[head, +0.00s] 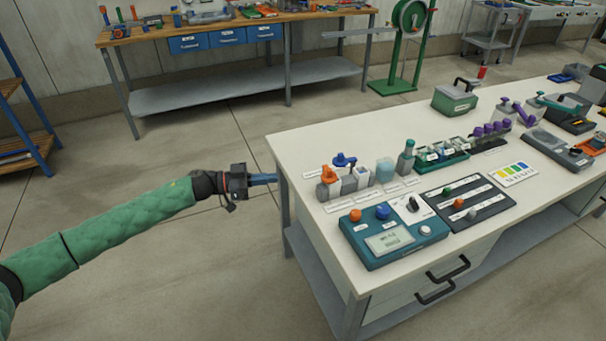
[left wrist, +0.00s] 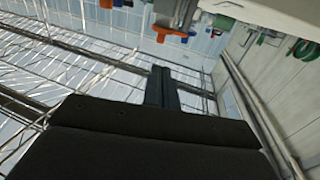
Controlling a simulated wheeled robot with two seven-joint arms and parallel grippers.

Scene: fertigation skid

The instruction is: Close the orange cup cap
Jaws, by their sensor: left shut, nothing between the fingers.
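The orange cup cap (head: 328,174) sits on a small grey body near the left end of the white-topped bench (head: 303,145). I cannot tell how far its lid stands open. Orange parts (left wrist: 174,32) also show at the top of the left wrist view, seen at a steep tilt. My left gripper (head: 276,178) is at the bench's left edge, to the left of the cap and clear of it. Its fingers (left wrist: 161,88) are shut and empty. My right gripper is in neither view.
A teal control box (head: 388,238) lies in front. Floor left of the bench is free.

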